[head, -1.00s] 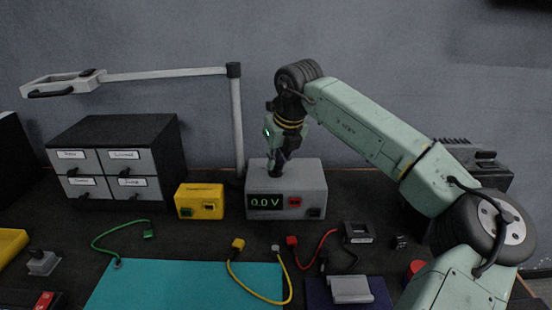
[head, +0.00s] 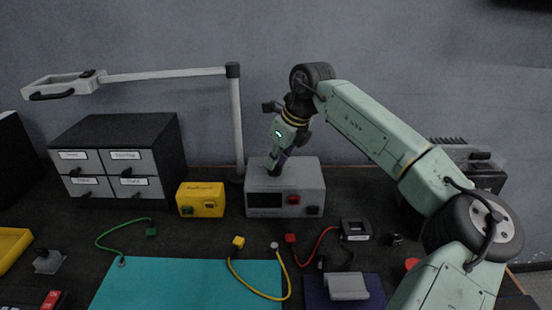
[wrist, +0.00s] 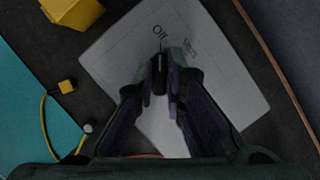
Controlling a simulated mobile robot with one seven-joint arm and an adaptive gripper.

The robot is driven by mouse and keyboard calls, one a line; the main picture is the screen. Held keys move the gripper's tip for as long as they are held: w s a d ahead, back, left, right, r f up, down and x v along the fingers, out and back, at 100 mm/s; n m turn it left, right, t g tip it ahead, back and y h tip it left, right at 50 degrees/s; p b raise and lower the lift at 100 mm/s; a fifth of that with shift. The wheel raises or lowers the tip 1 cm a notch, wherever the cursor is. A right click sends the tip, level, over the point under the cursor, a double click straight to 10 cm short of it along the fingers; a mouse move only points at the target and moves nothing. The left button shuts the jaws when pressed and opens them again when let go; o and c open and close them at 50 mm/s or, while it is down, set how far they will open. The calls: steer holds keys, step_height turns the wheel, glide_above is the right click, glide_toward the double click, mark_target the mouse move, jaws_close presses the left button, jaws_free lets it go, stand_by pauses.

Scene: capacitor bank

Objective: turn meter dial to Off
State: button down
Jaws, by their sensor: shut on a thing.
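The meter is a grey box (head: 285,190) at the back of the bench, with a dark, blank display (head: 265,199) on its front. My gripper (head: 275,164) reaches down to its top. In the wrist view, my gripper (wrist: 161,78) is shut on the black dial (wrist: 160,70), with a finger on each side. The Off label (wrist: 157,31) lies just beyond the dial, and the dial's end points toward it. A second label (wrist: 190,47), too blurred to read surely, is to its right. The fingers hide part of the dial.
A yellow box (head: 200,200) stands just left of the meter, and a drawer cabinet (head: 118,160) farther left. A lamp post (head: 238,125) rises close behind. Red, yellow and green leads lie in front, by a teal mat (head: 185,284).

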steer(key=shift+s+f, duration=0.15)
steer(key=shift+f, duration=0.15)
steer(key=c, duration=1.7)
jaws_free()
steer(key=shift+o, duration=0.2)
steer(key=v, duration=1.2)
steer(key=shift+a, duration=0.1)
